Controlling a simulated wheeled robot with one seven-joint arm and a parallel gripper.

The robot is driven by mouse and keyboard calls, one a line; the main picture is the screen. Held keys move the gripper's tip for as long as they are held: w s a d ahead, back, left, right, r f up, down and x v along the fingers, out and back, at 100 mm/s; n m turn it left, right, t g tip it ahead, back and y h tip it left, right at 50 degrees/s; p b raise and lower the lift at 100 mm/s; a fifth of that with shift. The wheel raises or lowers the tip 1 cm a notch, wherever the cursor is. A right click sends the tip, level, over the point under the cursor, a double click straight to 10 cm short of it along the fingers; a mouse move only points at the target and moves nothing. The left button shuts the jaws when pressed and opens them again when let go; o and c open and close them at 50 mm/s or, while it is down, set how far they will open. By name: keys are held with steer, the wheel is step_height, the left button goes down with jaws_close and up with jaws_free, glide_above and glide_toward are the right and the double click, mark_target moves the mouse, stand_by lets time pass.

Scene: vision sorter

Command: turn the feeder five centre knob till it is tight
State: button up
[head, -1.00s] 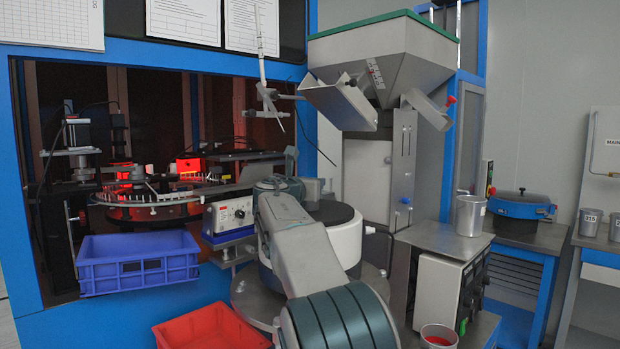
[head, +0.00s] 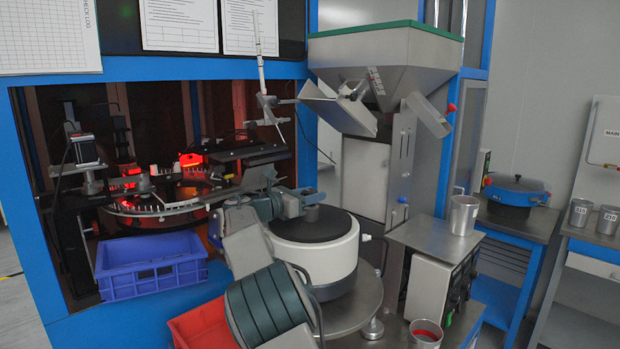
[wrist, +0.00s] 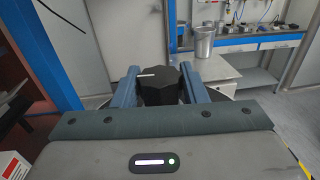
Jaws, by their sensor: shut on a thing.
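The centre knob is dark, many-sided and has a white pointer line; it shows in the wrist view (wrist: 158,88), and in the head view (head: 311,213) over the middle of the feeder bowl. The bowl (head: 315,255) is a white drum with a black top. My gripper (head: 305,200) is level above the bowl, with its two blue-grey fingers on either side of the knob. In the wrist view my gripper (wrist: 160,82) is shut on the knob, whose pointer lies roughly crosswise. The knob's underside is hidden. I see no number on the feeder.
A blue crate (head: 150,285) and a red bin (head: 185,342) are left of my arm. A steel hopper (head: 385,60) rises behind the bowl. A steel cup (head: 463,215) stands on a metal top to the right. A glass dial (head: 165,200) is in the blue cabinet.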

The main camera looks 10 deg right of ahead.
steer(key=shift+w+r+m+g+h+p, duration=0.1)
steer(key=shift+r+m+g+h+p, duration=0.3)
steer(key=shift+p, duration=1.35)
steer(key=shift+s+m+g+h+p, duration=0.15)
steer(key=shift+m+g+p, duration=0.6)
steer(key=shift+p, duration=1.05)
steer(key=shift+w+r+m+g+h+p, duration=0.2)
steer(key=shift+g+p, duration=0.65)
steer(key=shift+p, duration=0.9)
steer(key=shift+m+g+p, duration=0.25)
steer(key=shift+g+p, duration=0.05)
steer(key=shift+p, duration=0.3)
steer(key=g+p, duration=0.1)
steer(key=p, duration=0.1)
steer(key=m+g+p, duration=0.1)
steer(key=p, duration=0.1)
steer(key=shift+f+h, duration=0.35)
steer(key=shift+f, duration=0.05)
steer(key=o, duration=0.9)
steer(key=shift+f, duration=0.1)
